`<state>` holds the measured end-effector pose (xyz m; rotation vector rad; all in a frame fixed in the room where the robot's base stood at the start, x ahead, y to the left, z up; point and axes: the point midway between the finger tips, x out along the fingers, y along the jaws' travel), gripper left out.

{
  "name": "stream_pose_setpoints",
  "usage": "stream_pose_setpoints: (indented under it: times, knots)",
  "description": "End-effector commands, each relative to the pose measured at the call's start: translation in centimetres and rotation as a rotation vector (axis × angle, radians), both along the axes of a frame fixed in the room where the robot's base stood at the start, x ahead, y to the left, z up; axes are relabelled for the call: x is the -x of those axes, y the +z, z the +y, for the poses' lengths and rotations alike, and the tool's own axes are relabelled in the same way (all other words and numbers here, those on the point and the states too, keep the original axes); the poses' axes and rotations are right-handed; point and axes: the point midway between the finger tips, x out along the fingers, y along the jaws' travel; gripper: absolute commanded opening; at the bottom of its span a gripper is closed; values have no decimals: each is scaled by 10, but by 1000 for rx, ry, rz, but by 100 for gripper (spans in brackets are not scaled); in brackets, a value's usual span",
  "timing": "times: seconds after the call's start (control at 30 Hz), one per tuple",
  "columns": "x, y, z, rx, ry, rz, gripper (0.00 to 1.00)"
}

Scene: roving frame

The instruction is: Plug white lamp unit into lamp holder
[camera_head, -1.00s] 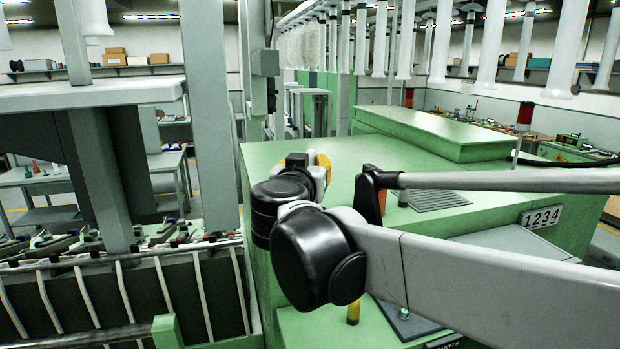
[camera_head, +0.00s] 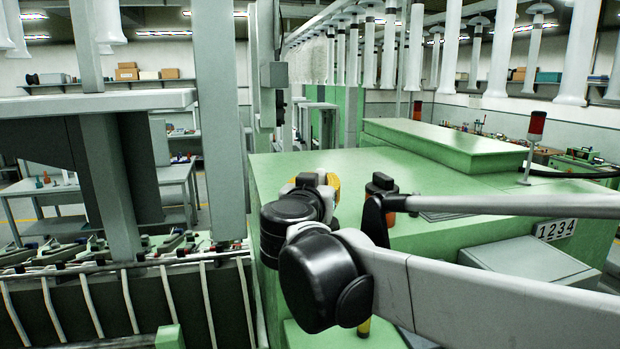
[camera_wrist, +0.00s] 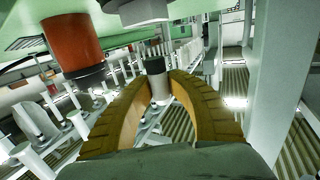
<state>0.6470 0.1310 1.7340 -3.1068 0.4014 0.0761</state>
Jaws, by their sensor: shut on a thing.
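In the wrist view the curved yellow fingers of my gripper (camera_wrist: 163,82) close in on a pale cylinder with a dark end, which looks like the white lamp unit (camera_wrist: 158,88). A round grey-white piece (camera_wrist: 145,12) shows at the top of that view, close to the dark end; it may be the lamp holder, but most of it is cut off. Whether the two touch cannot be told. In the head view only a yellow bit of my gripper (camera_head: 330,181) shows behind my black wrist joints, over the green machine; the lamp unit is hidden there.
An orange cylinder with a black end (camera_wrist: 72,45) is left of my gripper in the wrist view. The green machine top (camera_head: 440,165) carries a raised block (camera_head: 440,143) and a red beacon (camera_head: 536,122). A grey post (camera_head: 220,120) stands left of my arm.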

Motion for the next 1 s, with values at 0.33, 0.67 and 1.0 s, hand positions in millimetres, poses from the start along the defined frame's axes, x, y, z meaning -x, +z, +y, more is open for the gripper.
stream_pose_setpoints:
  times: [0.33,0.67,1.0]
  knots:
    - [0,-25,0,0,0,0,0]
    - [0,-24,0,0,0,0,0]
    - [0,-24,0,0,0,0,0]
